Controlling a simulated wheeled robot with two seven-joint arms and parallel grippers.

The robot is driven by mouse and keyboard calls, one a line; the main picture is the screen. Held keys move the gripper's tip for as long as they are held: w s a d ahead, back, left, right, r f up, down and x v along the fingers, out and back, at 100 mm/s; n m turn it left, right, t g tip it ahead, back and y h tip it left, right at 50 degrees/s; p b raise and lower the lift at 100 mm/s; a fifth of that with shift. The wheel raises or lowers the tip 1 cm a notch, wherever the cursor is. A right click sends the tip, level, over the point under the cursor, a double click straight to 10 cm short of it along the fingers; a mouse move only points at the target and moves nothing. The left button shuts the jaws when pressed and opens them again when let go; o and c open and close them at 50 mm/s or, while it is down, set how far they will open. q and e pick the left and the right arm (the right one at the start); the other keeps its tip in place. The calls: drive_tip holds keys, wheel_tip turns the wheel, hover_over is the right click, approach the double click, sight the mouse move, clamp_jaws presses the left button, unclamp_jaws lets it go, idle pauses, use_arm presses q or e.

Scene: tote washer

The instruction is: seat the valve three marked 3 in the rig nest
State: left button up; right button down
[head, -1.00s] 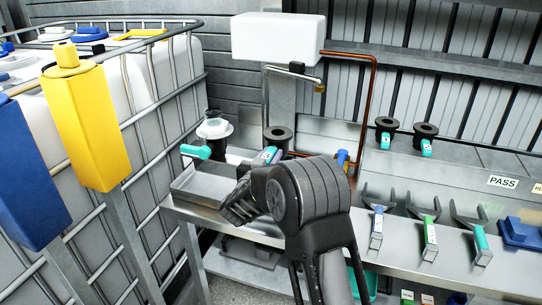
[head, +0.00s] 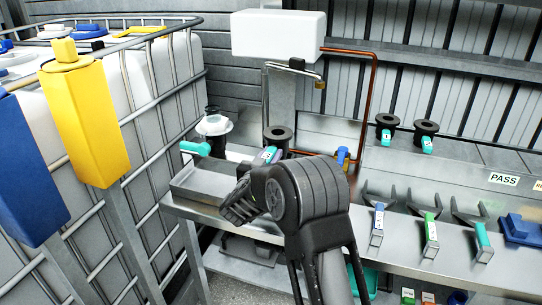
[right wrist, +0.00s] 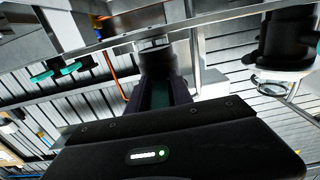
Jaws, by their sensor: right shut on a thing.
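A black-flanged valve (head: 278,133) with a teal, labelled handle (head: 268,154) stands above the steel tray on the left of the bench. The number on its label is too small to read. My right gripper (head: 241,200) is at this valve, its fingers partly hidden behind my wrist. In the right wrist view my right gripper (right wrist: 160,97) is shut on the teal handle, with the dark valve body (right wrist: 155,62) just beyond. I cannot make out the rig nest or whether the valve touches it. My left gripper is not in view.
A white-flanged fitting (head: 214,126) with a teal handle stands left of the held valve. Two black valves (head: 385,125) (head: 427,130) stand on the back ledge at right. A caged white tank (head: 150,90) fills the left; copper pipe (head: 371,100) rises behind.

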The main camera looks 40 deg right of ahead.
drive_tip(key=shift+f+b, duration=0.6)
drive_tip(key=shift+f, duration=0.05)
drive_tip(key=shift+f+b, duration=0.3)
idle(0.8)
drive_tip(key=c, duration=1)
unclamp_jaws()
drive_tip(key=shift+c, duration=0.2)
drive_tip(key=shift+o, duration=0.4)
drive_tip(key=shift+f, duration=0.1)
drive_tip(key=o, duration=0.5)
drive_tip(key=shift+a, duration=0.15)
